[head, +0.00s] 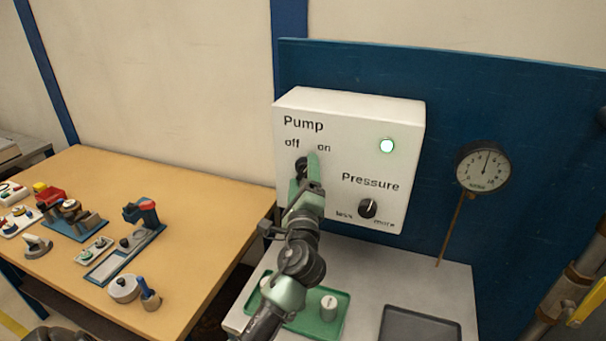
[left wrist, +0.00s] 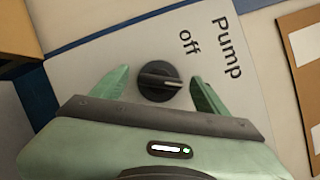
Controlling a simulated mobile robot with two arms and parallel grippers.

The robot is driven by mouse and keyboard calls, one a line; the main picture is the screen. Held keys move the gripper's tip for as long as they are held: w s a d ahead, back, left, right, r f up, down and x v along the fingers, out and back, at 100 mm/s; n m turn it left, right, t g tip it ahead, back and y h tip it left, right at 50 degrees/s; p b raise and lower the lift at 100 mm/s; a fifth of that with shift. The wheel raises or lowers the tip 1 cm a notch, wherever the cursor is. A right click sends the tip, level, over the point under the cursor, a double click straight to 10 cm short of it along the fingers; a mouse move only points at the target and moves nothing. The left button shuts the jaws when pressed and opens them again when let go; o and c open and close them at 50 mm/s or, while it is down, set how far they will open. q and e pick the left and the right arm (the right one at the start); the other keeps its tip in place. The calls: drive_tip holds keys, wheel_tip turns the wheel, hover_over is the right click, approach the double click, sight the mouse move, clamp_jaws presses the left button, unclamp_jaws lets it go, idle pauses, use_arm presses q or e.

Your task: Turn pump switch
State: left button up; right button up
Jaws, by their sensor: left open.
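The black pump switch (head: 301,167) is below the labels, partly covered by my left gripper (head: 309,168). In the left wrist view the round switch (left wrist: 160,82) lies between the two green fingers of my left gripper (left wrist: 159,76), with a visible gap on each side. The switch's white pointer line is turned away from "off". "On" is hidden in the wrist view. My right gripper is out of view.
A black pressure knob (head: 367,208) is lower right on the panel. A gauge (head: 483,166) hangs on the blue board to the right. A green tray (head: 338,315) and a dark tray (head: 420,326) lie below. A wooden table (head: 190,205) with several devices stands left.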

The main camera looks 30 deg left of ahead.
use_arm(q)
drive_tip(key=c, duration=1.4)
drive_tip(key=shift+n, duration=0.3)
drive_tip(key=n+g+p, duration=0.1)
drive_tip(key=n+p, duration=0.1)
drive_tip(key=shift+r+n, duration=0.15)
drive_tip(key=shift+n, duration=0.25)
drive_tip(key=n+g+p, duration=0.1)
drive_tip(key=n+p, duration=0.1)
drive_tip(key=shift+r+n, duration=0.1)
drive_tip(key=shift+n, duration=0.2)
drive_tip(key=n+p, duration=0.1)
drive_tip(key=p, duration=0.1)
drive_tip(key=n+g+h+p, duration=0.1)
drive_tip(key=n+p, duration=0.1)
drive_tip(key=shift+n+g+h, duration=0.3)
drive_tip(key=shift+n+h+p, duration=0.4)
drive_tip(key=shift+n+p, duration=0.4)
drive_tip(key=shift+p, duration=0.1)
